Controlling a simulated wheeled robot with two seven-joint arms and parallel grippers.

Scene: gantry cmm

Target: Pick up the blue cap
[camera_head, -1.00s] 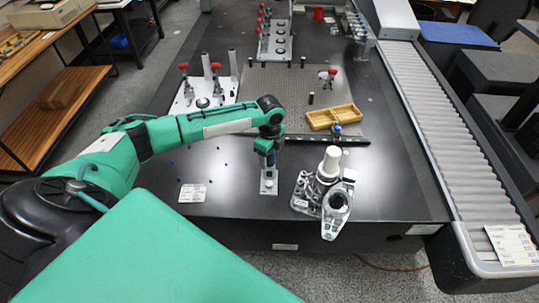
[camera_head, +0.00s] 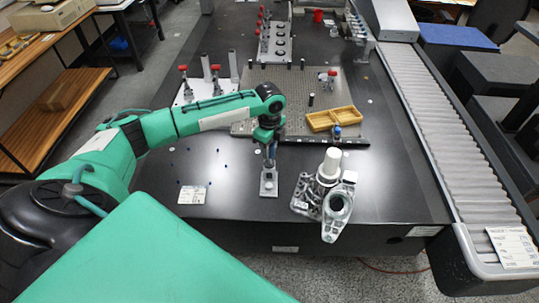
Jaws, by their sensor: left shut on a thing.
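My left gripper (camera_head: 269,153) points down above a small metal stand (camera_head: 268,184) near the front of the black table. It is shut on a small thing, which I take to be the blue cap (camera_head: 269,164). The cap is tiny here and mostly hidden by the fingers. The thing in the grip is close above the stand; I cannot tell whether they touch. My right gripper is not in view.
A metal casting with a white cylinder (camera_head: 330,162) stands right of the stand. A yellow tray (camera_head: 333,119) lies on the perforated plate (camera_head: 285,85) behind.

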